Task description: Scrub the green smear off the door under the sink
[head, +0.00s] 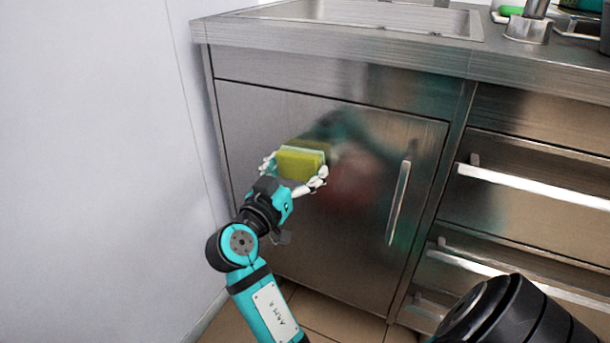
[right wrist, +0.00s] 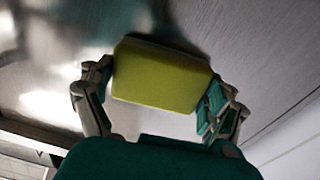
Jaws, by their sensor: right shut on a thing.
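The door under the sink (head: 300,230) is brushed steel, shut, with a vertical bar handle (head: 398,203) at its right. My right gripper (head: 296,171) is shut on a yellow-green sponge (head: 300,160) with a paler layer, in front of the door's upper middle. In the right wrist view the sponge (right wrist: 160,77) sits between the fingers, close to the steel; I cannot tell if it touches. A dark teal patch (head: 345,125) shows above and right of the sponge; I cannot tell smear from reflection. My left gripper is out of view.
The sink (head: 370,15) and steel counter (head: 300,38) are above the door. Drawers (head: 530,180) with bar handles stand to its right. A white wall (head: 90,150) is close on the left. A tap base (head: 527,29) is at top right.

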